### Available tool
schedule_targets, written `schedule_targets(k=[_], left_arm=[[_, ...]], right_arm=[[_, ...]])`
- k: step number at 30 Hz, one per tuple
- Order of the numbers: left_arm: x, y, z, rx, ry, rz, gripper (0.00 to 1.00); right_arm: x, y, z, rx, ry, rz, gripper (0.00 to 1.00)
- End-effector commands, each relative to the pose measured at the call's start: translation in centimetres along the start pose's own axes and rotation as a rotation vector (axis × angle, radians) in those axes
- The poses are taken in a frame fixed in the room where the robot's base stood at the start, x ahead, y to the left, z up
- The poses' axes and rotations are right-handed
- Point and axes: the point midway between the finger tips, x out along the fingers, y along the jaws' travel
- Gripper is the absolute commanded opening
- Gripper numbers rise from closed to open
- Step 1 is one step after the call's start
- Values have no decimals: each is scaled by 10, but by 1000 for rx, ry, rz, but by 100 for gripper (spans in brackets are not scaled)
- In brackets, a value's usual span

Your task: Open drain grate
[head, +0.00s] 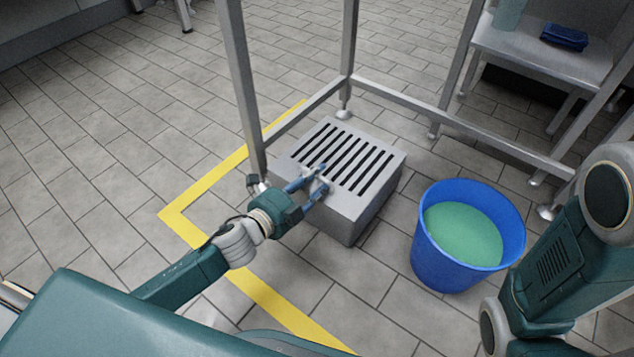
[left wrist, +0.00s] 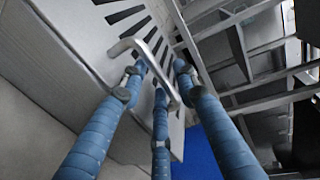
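The drain grate (head: 384,170) is a grey box-like block with a row of dark slots in its top. It sits on the tiled floor, closed as far as I can see. My left gripper (head: 321,180) is at its near left edge. In the left wrist view a metal loop handle (left wrist: 152,63) stands out from the grate's slotted face (left wrist: 97,20). The blue fingers (left wrist: 161,82) are spread apart, with the handle between their tips. I cannot tell whether any finger touches it. My right arm shows at the right, but its gripper is out of view.
A blue bucket (head: 431,262) with green contents stands right of the grate. A metal frame (head: 410,101) has legs and low rails around the back of the grate. Yellow floor tape (head: 197,190) runs at the left.

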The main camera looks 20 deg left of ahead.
Motion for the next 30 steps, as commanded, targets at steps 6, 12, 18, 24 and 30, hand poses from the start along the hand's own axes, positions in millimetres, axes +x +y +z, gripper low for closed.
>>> schedule_targets(k=[6,12,18,24,30], left_arm=[[7,0,0,1,0,1,30],[6,0,0,1,-1,1,24],[6,0,0,1,0,0,0],[6,-2,0,1,0,1,0],[6,-10,0,0,0,14,0]], right_arm=[[-3,-1,-1,0,0,-1,0],[-3,-1,-1,0,0,-1,0],[-3,-1,-1,0,0,-1,0],[-2,0,-1,0,0,0,0],[11,2,4,0,1,1,0]])
